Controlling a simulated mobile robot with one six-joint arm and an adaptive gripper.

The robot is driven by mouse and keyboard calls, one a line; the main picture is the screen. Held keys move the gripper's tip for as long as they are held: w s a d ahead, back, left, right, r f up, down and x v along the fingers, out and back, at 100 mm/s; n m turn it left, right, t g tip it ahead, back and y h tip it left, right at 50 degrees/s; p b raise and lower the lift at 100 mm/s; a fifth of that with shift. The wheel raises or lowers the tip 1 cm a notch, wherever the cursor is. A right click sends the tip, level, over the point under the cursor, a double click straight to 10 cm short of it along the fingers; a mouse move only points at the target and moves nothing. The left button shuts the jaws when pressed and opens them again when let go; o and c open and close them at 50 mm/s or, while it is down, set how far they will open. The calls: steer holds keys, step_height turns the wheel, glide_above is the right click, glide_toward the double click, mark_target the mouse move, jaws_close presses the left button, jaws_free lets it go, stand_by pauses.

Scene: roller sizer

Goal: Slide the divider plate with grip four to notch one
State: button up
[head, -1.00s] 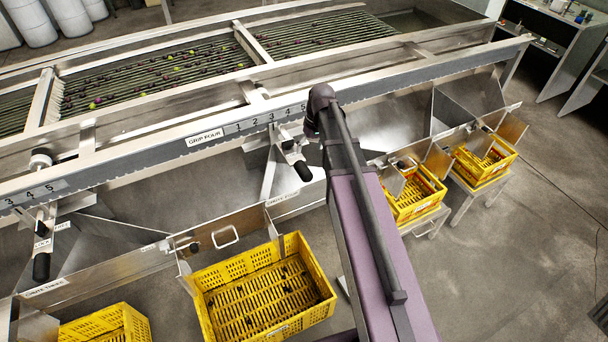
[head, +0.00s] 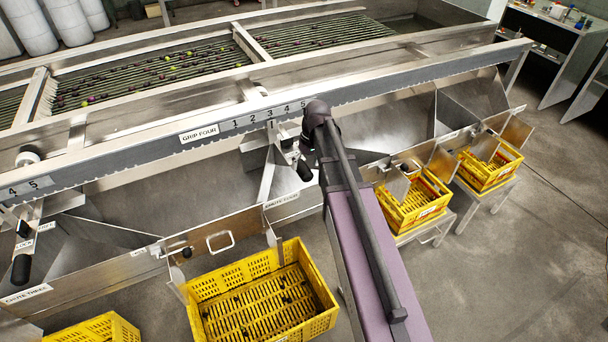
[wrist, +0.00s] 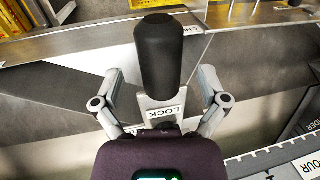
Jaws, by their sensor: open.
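Grip four is a black handle (head: 305,170) on a metal bracket below the toothed rail, near the 3 of the scale (head: 270,115), beside the GRIP FOUR label (head: 199,134). The divider plate (head: 268,178) shows edge-on beneath it. In the wrist view the black handle (wrist: 158,48) points away from the palm, with a LOCK label (wrist: 166,113) on its bracket. My gripper (wrist: 160,74) is open, one finger on each side of the handle, with gaps on both sides. In the head view my wrist hides the fingers.
The toothed rail (head: 400,84) runs along the sizer above the chutes. Another black grip (head: 21,268) hangs at the far left. Yellow crates (head: 200,292) stand below the chutes, with more on stands (head: 440,217) at right. Open floor (head: 520,270) lies at lower right.

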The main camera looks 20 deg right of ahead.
steer(key=shift+a+f+b, duration=0.2)
steer(key=shift+f+b, duration=0.6)
steer(key=shift+f, duration=0.35)
jaws_close()
steer(key=shift+s, duration=0.1)
